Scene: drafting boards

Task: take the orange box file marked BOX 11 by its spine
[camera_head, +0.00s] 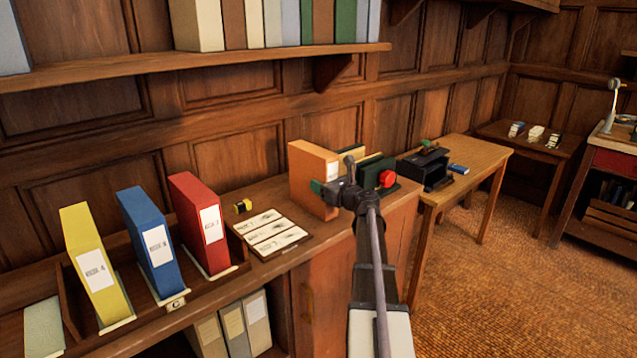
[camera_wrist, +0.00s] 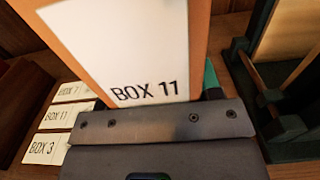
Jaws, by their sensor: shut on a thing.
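The orange box file (camera_head: 306,180) stands upright near the right end of the wooden counter. In the wrist view its spine carries a white label (camera_wrist: 125,45) reading BOX 11, and the orange edge of the spine (camera_wrist: 200,40) shows beside it. My gripper (camera_head: 330,189) is at the spine, shut on the box file. In the wrist view one green-tipped finger (camera_wrist: 211,80) shows at the right side of the spine; the other finger is hidden. I cannot tell whether the file's base touches the counter.
Yellow (camera_head: 92,262), blue (camera_head: 152,240) and red (camera_head: 204,222) files stand at left. A board with label cards (camera_head: 270,233) lies left of the orange file. A dark green rack (camera_wrist: 275,110) is close on its right. A loaded shelf (camera_head: 200,65) runs above.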

